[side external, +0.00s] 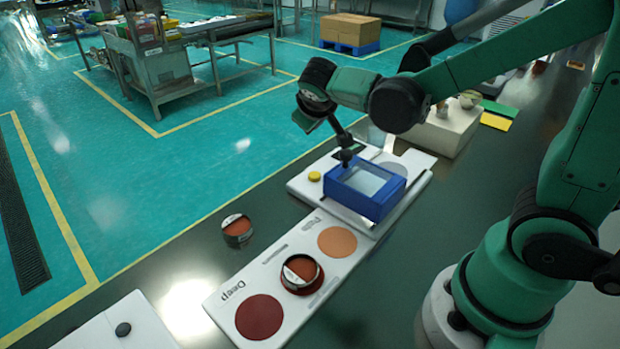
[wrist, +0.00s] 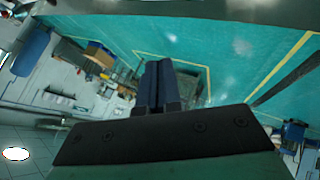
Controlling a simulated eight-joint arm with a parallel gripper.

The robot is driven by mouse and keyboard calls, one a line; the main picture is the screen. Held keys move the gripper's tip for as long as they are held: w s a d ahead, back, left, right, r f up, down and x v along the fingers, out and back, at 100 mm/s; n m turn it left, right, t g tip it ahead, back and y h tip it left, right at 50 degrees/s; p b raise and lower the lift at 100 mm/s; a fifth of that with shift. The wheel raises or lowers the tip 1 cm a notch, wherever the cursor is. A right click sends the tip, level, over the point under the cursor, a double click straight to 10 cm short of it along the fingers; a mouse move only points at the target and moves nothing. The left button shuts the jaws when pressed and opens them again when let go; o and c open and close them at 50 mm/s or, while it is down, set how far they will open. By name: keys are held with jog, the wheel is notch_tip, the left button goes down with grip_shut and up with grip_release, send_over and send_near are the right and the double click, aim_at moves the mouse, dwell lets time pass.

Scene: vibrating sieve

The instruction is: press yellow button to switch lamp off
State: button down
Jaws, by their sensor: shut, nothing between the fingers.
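The yellow button (side external: 314,176) sits on the left part of a white base plate (side external: 301,188), beside a blue sieve box (side external: 385,205). My gripper (side external: 346,160) is above the base plate, at the back corner of the blue box and a little right of the button. It looks apart from the button. In the wrist view my gripper's fingers (wrist: 158,88) are together with nothing between them. The button is not in the wrist view. I cannot make out a lamp in either view.
A white board (side external: 285,262) with coloured circles lies in front of the box, with a round tin (side external: 300,271) on it. Another tin (side external: 237,229) stands left on the dark table (side external: 420,255). A white block (side external: 446,131) stands behind, next to green and yellow pads (side external: 497,109).

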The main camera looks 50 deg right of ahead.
aim_at(316, 177)
jog(key=shift+f, duration=4.4)
jog(key=shift+f, duration=0.15)
jog(key=shift+f, duration=0.3)
jog(key=shift+f, duration=0.4)
jog(key=shift+r, duration=0.85)
jog(key=shift+r, duration=0.1)
